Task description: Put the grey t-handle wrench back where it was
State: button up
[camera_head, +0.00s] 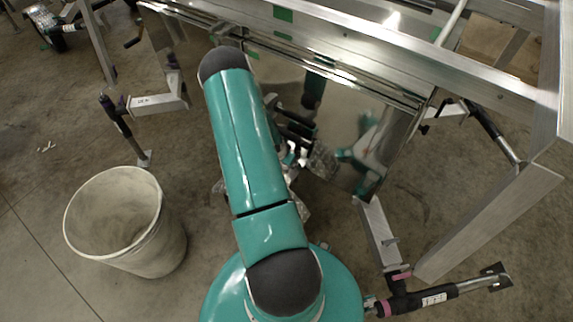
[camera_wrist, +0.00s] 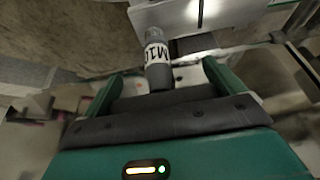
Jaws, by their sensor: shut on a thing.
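The rest of the wrench is hidden or too unclear to make out. In the head view, my arm hides most of the gripper, and I cannot make out the wrench there. The gripper is low beside the shiny metal side of the aluminium trailer (camera_head: 345,115).
A whitish open bin (camera_head: 150,245) stands on the concrete floor at the left. Trailer frame beams (camera_head: 490,225) and a support leg (camera_head: 158,104) flank my arm. A black and silver jack handle (camera_head: 450,293) sticks out at the lower right.

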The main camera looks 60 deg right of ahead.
jog(key=shift+d+f, duration=0.25)
jog(key=shift+f, duration=0.05)
jog(key=shift+d+f, duration=0.1)
jog(key=shift+f, duration=1.5)
jog(key=shift+f, duration=0.15)
jog(key=o, duration=1)
jog(key=shift+o, duration=0.2)
jog(key=v, duration=1.2)
jog(key=shift+r, duration=0.25)
